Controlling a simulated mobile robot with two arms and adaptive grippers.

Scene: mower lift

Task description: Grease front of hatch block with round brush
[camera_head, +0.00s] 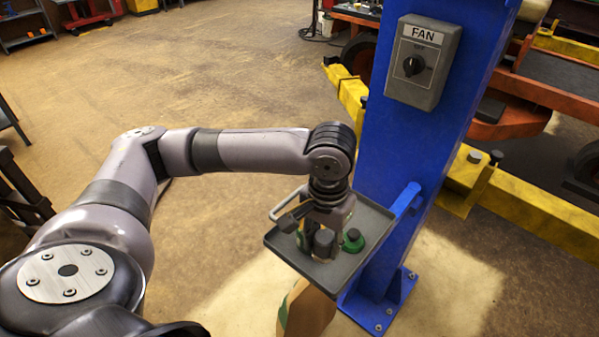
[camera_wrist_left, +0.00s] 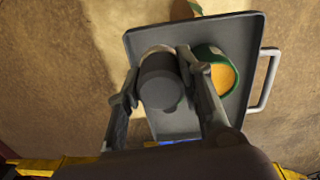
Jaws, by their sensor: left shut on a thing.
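My left gripper (camera_head: 318,226) is over a grey tray (camera_head: 374,214) fixed to a blue post. It is shut on a dark grey cylinder (camera_head: 323,243). In the left wrist view the cylinder (camera_wrist_left: 161,82) is between the two fingers (camera_wrist_left: 157,76), seen end-on; I cannot tell for sure that it is the round brush. A green-rimmed tin (camera_wrist_left: 224,77) with yellow-orange contents stands beside it on the tray. I cannot make out the hatch block. My right gripper is not in view.
A brown and green object (camera_head: 307,310) shows below the tray. Yellow lift beams (camera_head: 530,205) and an orange machine are on the right. The floor at left is largely clear.

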